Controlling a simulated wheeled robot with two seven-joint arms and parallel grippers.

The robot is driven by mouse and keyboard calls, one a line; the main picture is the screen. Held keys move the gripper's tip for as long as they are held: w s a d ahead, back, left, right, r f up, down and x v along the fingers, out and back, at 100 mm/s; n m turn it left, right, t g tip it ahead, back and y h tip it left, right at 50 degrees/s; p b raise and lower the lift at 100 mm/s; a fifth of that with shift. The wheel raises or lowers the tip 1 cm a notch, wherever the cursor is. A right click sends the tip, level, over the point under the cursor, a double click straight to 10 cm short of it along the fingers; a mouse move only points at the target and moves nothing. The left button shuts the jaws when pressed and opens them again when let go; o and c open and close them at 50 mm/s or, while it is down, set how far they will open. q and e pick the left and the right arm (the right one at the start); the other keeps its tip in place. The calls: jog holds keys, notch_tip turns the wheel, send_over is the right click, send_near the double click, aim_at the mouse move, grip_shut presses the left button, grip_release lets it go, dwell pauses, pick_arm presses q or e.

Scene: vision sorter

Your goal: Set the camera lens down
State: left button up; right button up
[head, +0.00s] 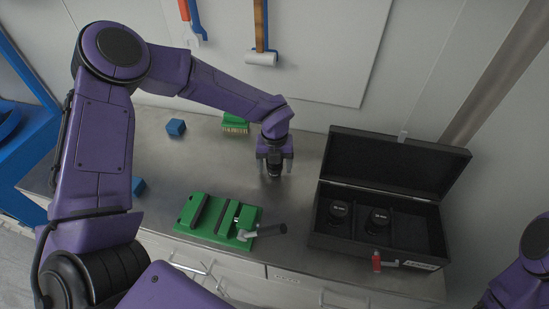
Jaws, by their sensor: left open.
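A dark camera lens (274,172) is at the worktop's middle, between the fingers of my left gripper (275,163). My left gripper points down from above and is open around the lens. The lens looks upright and at the worktop surface; its upper part is hidden by the gripper. Two more dark lenses, one on the left (338,211) and one beside it (378,219), stand in compartments of an open black case (326,240). The case's right compartment looks empty. My right gripper is out of view; only part of that arm shows at the right edge.
A green fixture (190,212) with dark bars and a grey handle lies at the front of the metal worktop (160,158). A blue block (176,127) and a green brush (235,124) lie at the back.

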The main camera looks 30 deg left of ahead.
pick_arm(q)
notch_tip(320, 180, up, 11)
jog(key=b, duration=0.3)
jog(key=shift+r, duration=0.6)
dwell(0.6)
